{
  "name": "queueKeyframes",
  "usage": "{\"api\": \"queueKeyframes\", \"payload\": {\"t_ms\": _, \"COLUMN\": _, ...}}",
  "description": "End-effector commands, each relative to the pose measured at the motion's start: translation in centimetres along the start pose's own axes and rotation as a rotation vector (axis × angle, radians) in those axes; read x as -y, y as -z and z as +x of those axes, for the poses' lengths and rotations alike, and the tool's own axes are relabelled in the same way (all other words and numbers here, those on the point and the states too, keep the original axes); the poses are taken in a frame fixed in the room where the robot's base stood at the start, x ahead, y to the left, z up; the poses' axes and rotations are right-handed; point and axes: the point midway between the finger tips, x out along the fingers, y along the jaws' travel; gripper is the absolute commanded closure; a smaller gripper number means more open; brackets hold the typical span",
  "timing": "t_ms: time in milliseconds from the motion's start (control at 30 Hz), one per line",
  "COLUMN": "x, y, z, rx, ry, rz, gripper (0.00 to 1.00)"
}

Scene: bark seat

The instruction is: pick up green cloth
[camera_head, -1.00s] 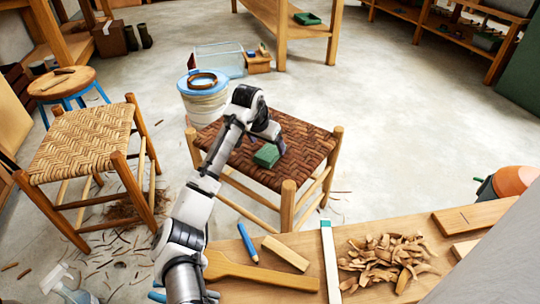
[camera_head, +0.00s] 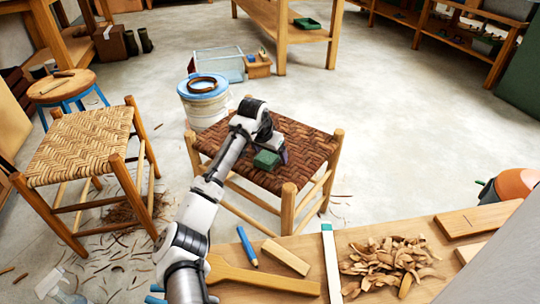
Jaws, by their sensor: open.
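The green cloth (camera_head: 266,160) is a small, folded-looking green block on the dark brown woven seat of a wooden stool (camera_head: 310,148). My gripper (camera_head: 280,154) is low over the seat, right at the cloth's upper right side. My arm reaches in from the bottom of the view and its wrist hides part of the seat behind the cloth. The fingers are dark and small here, and I cannot tell whether they touch the cloth. The gripper is open.
A light woven stool (camera_head: 85,145) stands left. A white bucket (camera_head: 205,105) stands behind the brown seat.

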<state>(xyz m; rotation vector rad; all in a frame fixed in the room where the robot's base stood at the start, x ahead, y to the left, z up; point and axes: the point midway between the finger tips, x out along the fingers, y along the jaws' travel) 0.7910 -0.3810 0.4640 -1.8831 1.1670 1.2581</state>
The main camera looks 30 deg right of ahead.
Motion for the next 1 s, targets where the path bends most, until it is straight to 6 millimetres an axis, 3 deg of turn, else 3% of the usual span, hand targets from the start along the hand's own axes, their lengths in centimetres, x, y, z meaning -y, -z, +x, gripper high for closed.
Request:
{"api": "queueKeyframes", "payload": {"t_ms": 233, "x": 0.0, "y": -0.05, "z": 0.13, "rx": 0.0, "ry": 0.0, "rz": 0.0, "gripper": 0.18}}
{"api": "queueKeyframes", "payload": {"t_ms": 600, "x": -0.01, "y": -0.06, "z": 0.14, "rx": 0.0, "ry": 0.0, "rz": 0.0, "gripper": 0.63}}
{"api": "queueKeyframes", "payload": {"t_ms": 1000, "x": 0.03, "y": -0.03, "z": 0.1, "rx": -0.001, "ry": 0.002, "rz": 0.0, "gripper": 0.64}}
